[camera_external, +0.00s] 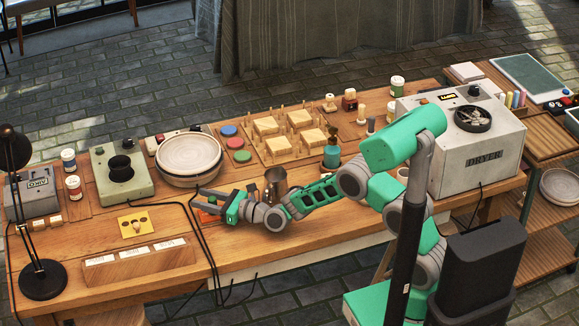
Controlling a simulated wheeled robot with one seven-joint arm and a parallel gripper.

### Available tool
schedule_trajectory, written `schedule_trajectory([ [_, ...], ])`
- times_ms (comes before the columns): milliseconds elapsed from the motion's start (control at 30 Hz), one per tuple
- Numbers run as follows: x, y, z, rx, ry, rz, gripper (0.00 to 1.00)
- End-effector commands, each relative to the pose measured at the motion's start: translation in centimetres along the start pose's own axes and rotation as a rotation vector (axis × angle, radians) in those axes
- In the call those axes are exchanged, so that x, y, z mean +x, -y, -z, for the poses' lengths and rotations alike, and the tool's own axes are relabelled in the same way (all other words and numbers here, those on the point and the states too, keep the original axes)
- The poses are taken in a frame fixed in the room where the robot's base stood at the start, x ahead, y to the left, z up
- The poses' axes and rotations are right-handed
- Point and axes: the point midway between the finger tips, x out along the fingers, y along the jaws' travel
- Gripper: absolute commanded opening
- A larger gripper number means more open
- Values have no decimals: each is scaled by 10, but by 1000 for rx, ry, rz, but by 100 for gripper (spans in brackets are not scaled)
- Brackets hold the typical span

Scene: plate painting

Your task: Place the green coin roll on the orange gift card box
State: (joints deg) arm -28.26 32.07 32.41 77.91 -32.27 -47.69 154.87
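My gripper (209,203) is low over the front middle of the wooden table (300,215), in front of the stacked plates. It is small and seen from the side, so I cannot tell whether its fingers are open or shut. A small orange patch (211,199) shows at its fingers; this may be the orange gift card box, mostly hidden by the gripper. I cannot make out a coin roll for certain. A flat round green piece (242,156) lies right of the plates, below a red and a blue one, but its shape is disc-like.
Stacked plates (190,155) stand behind my gripper. A metal cup (276,180) stands close to my wrist. A wooden peg rack (285,135) is behind, a dryer (468,150) at the right, a label block (140,262) at front left. Black cables run left of my gripper.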

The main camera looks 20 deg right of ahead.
Motion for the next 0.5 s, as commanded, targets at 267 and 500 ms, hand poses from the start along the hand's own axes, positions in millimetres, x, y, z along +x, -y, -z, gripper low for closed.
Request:
schedule_trajectory([
  [267, 0, 0, -2, 0, 0, 0, 46],
  [500, -34, 1, -5, 0, 0, 3, 46],
])
